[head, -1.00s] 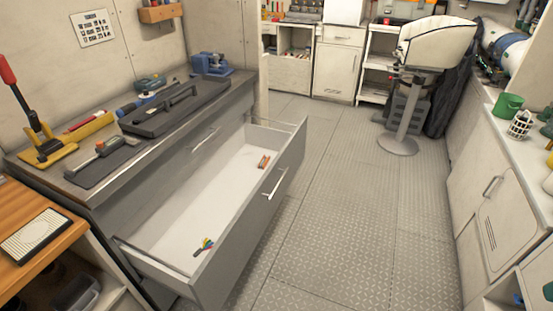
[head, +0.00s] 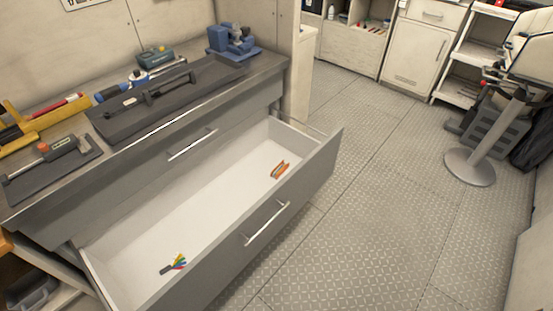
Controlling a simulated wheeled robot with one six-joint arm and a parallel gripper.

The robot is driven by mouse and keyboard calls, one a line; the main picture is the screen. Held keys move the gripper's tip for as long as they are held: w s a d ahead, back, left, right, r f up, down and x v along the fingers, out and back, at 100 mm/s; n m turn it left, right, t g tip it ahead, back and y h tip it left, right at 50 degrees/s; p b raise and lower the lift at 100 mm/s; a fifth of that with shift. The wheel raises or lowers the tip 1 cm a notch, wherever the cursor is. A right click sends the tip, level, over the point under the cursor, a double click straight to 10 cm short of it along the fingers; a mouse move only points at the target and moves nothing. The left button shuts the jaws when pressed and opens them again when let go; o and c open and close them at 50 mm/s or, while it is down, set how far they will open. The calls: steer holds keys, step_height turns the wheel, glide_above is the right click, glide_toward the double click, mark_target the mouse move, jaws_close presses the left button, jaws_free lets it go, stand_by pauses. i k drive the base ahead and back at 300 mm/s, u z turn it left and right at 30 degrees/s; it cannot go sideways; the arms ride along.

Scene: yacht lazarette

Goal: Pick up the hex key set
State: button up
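An open drawer (head: 190,213) with a white inside is pulled out of the grey workbench. A small fan of coloured pieces on a dark holder, which looks like the hex key set (head: 174,263), lies on the drawer floor near its near left end. A small orange and brown item (head: 280,170) lies toward the drawer's far right end; I cannot tell exactly what it is. Nothing covers either item. My gripper is not in view.
The bench top holds a black case (head: 165,97), a blue vise (head: 233,40), a yellow tool (head: 40,124) and a hammer-like tool on a dark mat (head: 48,168). The grey tread-plate floor (head: 375,200) right of the drawer is clear. A pedestal seat (head: 470,165) stands at the right.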

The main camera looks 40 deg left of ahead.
mark_target(280, 168)
steer(key=u, duration=0.65)
steer(key=i, duration=1.05)
steer(key=u, duration=0.95)
steer(key=i, duration=0.25)
steer(key=u, duration=0.2)
